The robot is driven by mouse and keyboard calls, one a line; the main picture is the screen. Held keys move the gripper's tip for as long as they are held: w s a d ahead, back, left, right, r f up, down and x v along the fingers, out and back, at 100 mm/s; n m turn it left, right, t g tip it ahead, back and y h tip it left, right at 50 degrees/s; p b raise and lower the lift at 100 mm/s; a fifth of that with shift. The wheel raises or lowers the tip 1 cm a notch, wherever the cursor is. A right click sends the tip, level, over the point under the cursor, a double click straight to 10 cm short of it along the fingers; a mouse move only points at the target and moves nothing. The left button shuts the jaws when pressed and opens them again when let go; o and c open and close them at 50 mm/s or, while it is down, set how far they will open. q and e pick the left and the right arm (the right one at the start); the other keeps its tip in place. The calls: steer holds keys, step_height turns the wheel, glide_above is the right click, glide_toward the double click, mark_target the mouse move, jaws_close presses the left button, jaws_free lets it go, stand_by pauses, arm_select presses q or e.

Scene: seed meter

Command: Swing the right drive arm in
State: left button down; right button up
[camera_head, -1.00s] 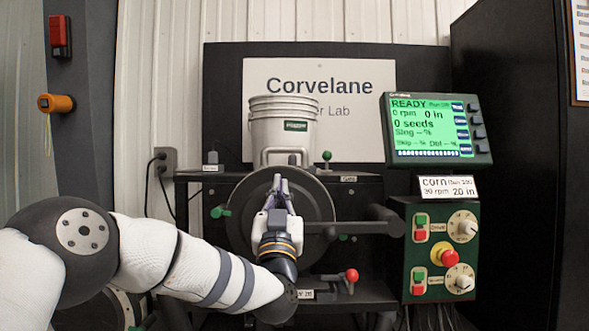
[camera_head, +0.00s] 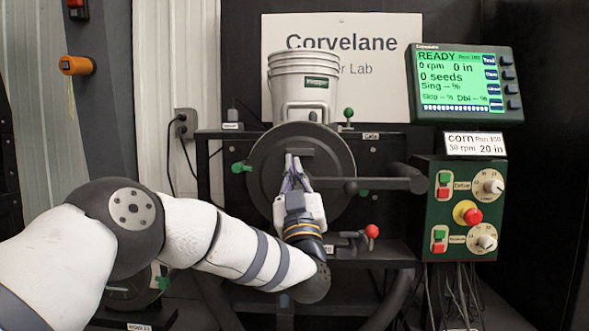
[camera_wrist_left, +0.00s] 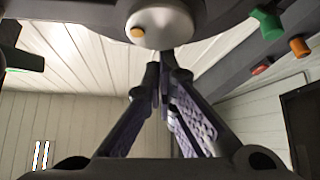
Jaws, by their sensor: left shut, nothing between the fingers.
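The right drive arm seems to be the dark horizontal bar with a thick cylindrical end (camera_head: 400,184), reaching right from the large dark round disc (camera_head: 336,160) of the seed meter. My left gripper (camera_head: 293,160) is in front of the disc, fingers pointing up, shut and empty. It is left of the bar's thick end and apart from that end. I cannot tell whether the fingertips touch the disc. My right gripper is not in view.
A white bucket (camera_head: 302,90) stands above the disc. A green-screened monitor (camera_head: 463,83) and a green control box (camera_head: 466,210) with a red stop button are at the right. A red-knobbed lever (camera_head: 371,232) is below the bar. A green knob (camera_head: 240,167) is left of the disc.

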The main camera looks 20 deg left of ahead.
arm_select(q)
steer(key=shift+w+f, duration=0.15)
steer(key=shift+f, duration=0.45)
step_height(320, 180, up, 5)
steer(key=p, duration=0.2)
steer(key=a+v, duration=0.1)
steer(key=v, duration=0.9)
steer(key=shift+s, duration=0.3)
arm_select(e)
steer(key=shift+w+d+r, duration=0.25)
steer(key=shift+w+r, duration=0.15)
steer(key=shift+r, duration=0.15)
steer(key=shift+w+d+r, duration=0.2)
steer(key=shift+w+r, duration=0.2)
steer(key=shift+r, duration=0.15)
